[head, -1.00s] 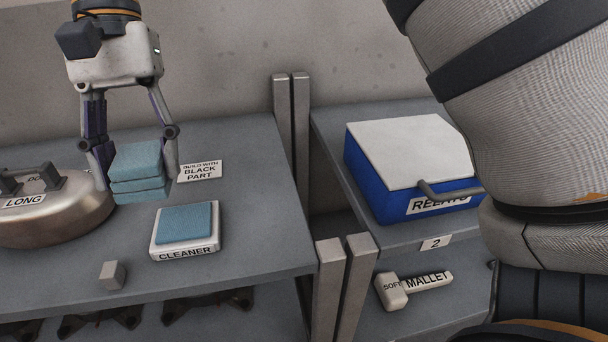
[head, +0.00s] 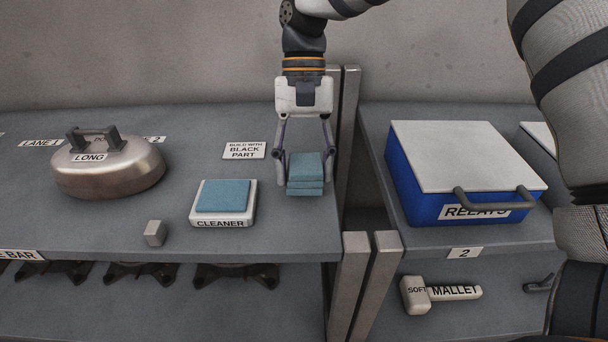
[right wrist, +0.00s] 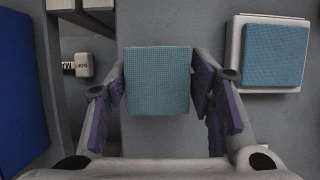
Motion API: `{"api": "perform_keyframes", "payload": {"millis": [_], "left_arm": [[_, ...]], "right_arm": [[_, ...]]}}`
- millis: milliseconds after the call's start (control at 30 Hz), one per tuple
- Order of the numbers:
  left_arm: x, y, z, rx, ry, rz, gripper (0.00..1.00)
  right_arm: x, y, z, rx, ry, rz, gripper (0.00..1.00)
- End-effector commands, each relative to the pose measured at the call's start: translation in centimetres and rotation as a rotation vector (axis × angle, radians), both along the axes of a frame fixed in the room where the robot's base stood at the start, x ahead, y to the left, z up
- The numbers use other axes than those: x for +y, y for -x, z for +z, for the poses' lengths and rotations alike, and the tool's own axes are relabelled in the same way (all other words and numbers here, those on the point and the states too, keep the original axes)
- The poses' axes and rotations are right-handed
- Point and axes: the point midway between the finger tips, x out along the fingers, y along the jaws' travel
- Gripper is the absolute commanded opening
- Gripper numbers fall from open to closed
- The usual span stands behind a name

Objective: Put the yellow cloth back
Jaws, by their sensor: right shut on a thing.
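No yellow cloth shows in these views. My right gripper (head: 305,168) is shut on a folded blue-teal cloth (head: 305,185), with one finger on each side of it. The cloth is a stack of layers, near the right end of the grey bench top. In the right wrist view the same cloth (right wrist: 157,80) sits between the fingers. I cannot tell whether it touches the bench. Left of it, a white tray labelled CLEANER (head: 222,222) bears another flat teal cloth (head: 223,196); the tray also shows in the right wrist view (right wrist: 236,50). My left gripper is out of view.
A metal cover labelled LONG (head: 110,172) and a small grey block (head: 155,233) stand on the bench to the left. Metal posts (head: 348,130) rise at its right end. Right of them are a blue RELAYS box (head: 430,205) and, lower, a soft mallet (head: 415,295).

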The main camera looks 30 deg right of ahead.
Motion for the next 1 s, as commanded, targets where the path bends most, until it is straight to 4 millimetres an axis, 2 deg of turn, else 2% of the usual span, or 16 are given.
{"api": "perform_keyframes", "payload": {"millis": [33, 100, 467, 500, 567, 867, 1000], "left_arm": [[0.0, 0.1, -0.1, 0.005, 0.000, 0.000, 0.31], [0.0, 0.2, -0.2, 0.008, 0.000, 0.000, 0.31], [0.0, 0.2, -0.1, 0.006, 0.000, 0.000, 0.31], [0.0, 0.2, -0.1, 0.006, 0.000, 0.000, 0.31], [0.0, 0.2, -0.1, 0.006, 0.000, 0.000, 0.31], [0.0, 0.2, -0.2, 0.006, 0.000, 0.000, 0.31], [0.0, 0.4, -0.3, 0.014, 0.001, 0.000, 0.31]], "right_arm": [[0.1, 0.1, -1.2, 0.007, -0.002, 0.002, 0.23], [0.1, 0.1, -2.4, 0.005, -0.001, 0.001, 0.23], [0.2, 0.0, -2.8, -0.001, 0.000, 0.001, 0.23], [0.2, 0.0, -2.8, -0.002, -0.001, 0.001, 0.58], [0.2, 0.0, -2.8, -0.002, -0.001, 0.001, 0.69], [0.2, 0.0, -2.7, -0.001, -0.001, 0.001, 0.69], [-0.1, -0.5, -1.4, -0.001, 0.001, 0.000, 0.69]]}}
